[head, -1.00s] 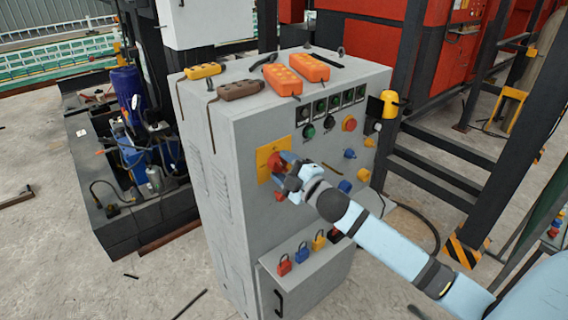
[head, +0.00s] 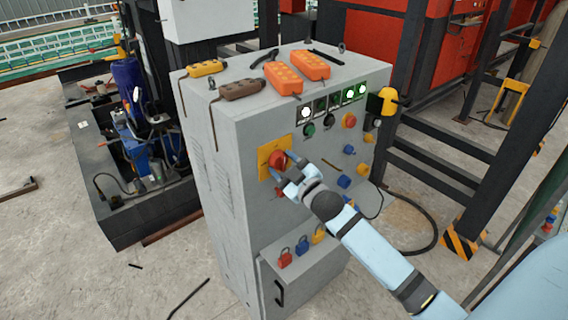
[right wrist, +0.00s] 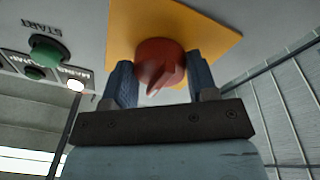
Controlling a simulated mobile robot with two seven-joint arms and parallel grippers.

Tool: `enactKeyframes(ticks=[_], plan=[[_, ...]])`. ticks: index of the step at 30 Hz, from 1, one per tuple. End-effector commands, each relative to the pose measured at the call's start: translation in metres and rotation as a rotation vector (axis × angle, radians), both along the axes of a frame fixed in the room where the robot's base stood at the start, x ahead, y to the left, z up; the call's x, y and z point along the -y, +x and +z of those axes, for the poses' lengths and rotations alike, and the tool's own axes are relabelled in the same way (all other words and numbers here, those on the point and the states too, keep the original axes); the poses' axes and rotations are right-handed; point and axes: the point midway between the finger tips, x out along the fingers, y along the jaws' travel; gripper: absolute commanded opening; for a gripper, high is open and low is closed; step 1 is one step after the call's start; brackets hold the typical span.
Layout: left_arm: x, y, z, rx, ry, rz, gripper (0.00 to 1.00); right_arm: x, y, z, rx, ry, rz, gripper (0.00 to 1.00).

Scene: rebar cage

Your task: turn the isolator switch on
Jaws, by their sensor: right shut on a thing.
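The isolator switch is a red round knob (head: 278,159) on a yellow square plate (head: 266,153), on the front of the grey control cabinet. My right gripper (head: 284,166) is at the knob. In the right wrist view the gripper's two blue fingers (right wrist: 161,76) stand on either side of the red knob (right wrist: 158,58), shut on it. A pale pointer mark on the knob's edge faces toward the gripper. My left gripper is not in view.
Lit white and green lamps (head: 348,96) line the cabinet's top front. Buttons and blue sockets (head: 343,181) sit right of the switch. Orange and yellow pendants (head: 311,66) lie on the cabinet top. Black steps (head: 440,165) stand right.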

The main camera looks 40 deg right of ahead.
Motion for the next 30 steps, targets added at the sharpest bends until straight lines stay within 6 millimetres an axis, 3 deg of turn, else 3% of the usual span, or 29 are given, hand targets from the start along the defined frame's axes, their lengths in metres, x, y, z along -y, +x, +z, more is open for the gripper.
enactKeyframes(ticks=[11,12,15,25,30], plan=[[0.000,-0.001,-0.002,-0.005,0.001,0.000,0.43,0.000,0.000,0.000,0.000,0.006,0.000,0.29],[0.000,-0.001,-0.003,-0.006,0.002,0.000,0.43,0.000,0.000,0.000,0.000,0.006,0.000,0.58],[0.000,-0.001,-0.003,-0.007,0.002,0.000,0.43,0.000,0.000,0.000,0.000,0.006,0.000,0.78],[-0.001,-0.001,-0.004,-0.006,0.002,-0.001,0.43,0.000,-0.003,-0.001,0.000,0.005,0.001,0.78],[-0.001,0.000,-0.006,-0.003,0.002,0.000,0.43,0.002,-0.025,-0.006,-0.002,0.005,0.000,0.78]])
